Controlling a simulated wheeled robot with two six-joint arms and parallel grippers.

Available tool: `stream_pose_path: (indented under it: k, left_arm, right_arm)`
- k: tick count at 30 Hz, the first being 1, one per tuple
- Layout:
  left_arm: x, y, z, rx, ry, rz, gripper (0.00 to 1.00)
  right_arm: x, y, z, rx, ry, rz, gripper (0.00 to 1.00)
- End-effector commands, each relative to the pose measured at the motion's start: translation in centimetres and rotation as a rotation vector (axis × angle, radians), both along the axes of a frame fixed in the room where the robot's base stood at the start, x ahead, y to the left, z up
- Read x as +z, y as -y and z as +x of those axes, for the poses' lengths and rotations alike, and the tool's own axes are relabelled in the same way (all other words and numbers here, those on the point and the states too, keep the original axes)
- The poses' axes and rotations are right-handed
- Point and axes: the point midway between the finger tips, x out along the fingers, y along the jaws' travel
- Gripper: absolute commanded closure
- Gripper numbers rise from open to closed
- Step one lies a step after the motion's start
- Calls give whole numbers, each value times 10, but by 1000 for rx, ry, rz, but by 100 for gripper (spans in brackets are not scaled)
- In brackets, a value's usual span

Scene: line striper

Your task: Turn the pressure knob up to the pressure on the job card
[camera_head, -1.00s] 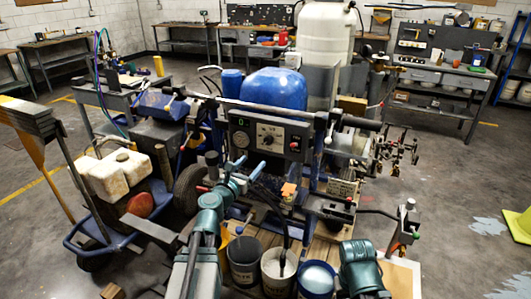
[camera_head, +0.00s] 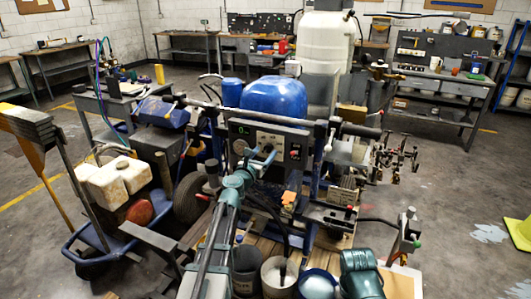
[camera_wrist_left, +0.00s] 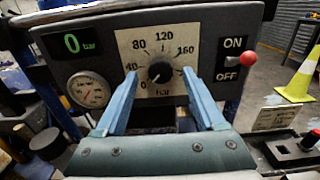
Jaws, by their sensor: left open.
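The dark pressure knob (camera_wrist_left: 160,72) sits in the middle of a cream dial plate marked in bar, on the machine's control panel (camera_head: 240,132). The green display (camera_wrist_left: 73,44) reads 0 bar. My left gripper (camera_head: 260,158) is open in front of the panel. In the left wrist view its two blue fingers (camera_wrist_left: 160,80) stand on either side of the knob, with gaps to it. The knob's pointer is too small to read surely. A cream card with print (camera_wrist_left: 277,117) lies right of the panel; its text is illegible. My right gripper does not show.
A red-balled ON/OFF lever (camera_wrist_left: 248,58) is right of the dial, and a round gauge (camera_wrist_left: 88,90) is at left. Buckets (camera_head: 280,272) stand below my left arm. A blue tank (camera_head: 273,95) sits behind the panel. Open floor lies at right.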

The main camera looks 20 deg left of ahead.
Motion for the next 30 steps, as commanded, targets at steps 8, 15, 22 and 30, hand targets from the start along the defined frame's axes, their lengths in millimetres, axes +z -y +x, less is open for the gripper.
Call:
stream_pose_path:
  k: [8, 15, 22, 30]
  left_arm:
    - [0, 1, 14, 0, 0, 0, 28]
    - [0, 1, 14, 0, 0, 0, 30]
    - [0, 1, 14, 0, 0, 0, 72]
    - [0, 1, 14, 0, 0, 0, 100]
  right_arm:
    - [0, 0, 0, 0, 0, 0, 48]
    - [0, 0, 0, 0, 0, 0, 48]
    - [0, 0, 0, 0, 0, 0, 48]
    - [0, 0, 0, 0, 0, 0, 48]
